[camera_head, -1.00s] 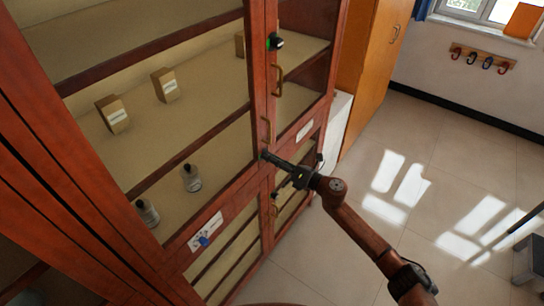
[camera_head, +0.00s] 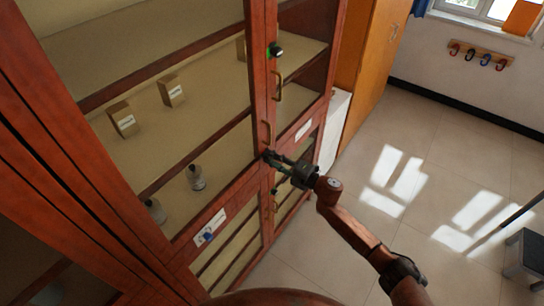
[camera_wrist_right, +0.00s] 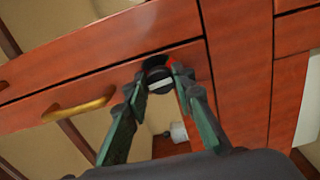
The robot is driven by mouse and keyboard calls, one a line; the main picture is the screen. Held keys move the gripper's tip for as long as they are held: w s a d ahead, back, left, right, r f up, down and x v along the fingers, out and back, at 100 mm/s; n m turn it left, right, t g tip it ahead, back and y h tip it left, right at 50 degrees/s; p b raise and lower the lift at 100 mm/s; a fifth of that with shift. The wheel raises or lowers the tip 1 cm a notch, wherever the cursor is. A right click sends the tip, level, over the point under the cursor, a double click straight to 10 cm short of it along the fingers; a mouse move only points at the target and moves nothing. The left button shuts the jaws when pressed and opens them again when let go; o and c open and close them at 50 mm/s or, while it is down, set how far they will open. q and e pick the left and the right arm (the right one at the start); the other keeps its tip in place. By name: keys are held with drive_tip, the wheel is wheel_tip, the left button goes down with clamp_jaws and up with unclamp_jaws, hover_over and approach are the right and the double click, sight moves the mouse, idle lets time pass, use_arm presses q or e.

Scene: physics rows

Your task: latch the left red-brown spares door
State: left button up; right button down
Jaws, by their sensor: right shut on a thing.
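The left red-brown spares door (camera_head: 258,90) is a tall glazed door with a brass handle (camera_head: 267,132); it looks flush with the cabinet front. The handle also shows in the right wrist view (camera_wrist_right: 78,105). Below the handle is a round black latch knob (camera_wrist_right: 159,77) with a pale bar across it and a red mark beside it. My right gripper (camera_head: 270,156) is at this knob. In the wrist view its green-sided fingers (camera_wrist_right: 158,86) are on either side of the knob and shut on it. The knob is mostly hidden in the head view. My left gripper is not in view.
The neighbouring door has a brass handle (camera_head: 278,86) and a black knob with a green mark (camera_head: 275,50). Boxes (camera_head: 172,92) and bottles (camera_head: 196,177) stand on shelves behind the glass. An orange cabinet (camera_head: 372,70) stands beyond. The floor at right is clear except for a grey stool (camera_head: 528,253).

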drive_tip(key=shift+m+p, duration=0.3)
drive_tip(key=shift+m, duration=0.2)
drive_tip(key=shift+f, duration=0.1)
drive_tip(key=c, duration=1.6)
unclamp_jaws()
drive_tip(key=shift+s+d, duration=0.1)
drive_tip(key=v, duration=1.1)
drive_tip(key=shift+s+d, duration=0.2)
drive_tip(key=shift+d, duration=0.1)
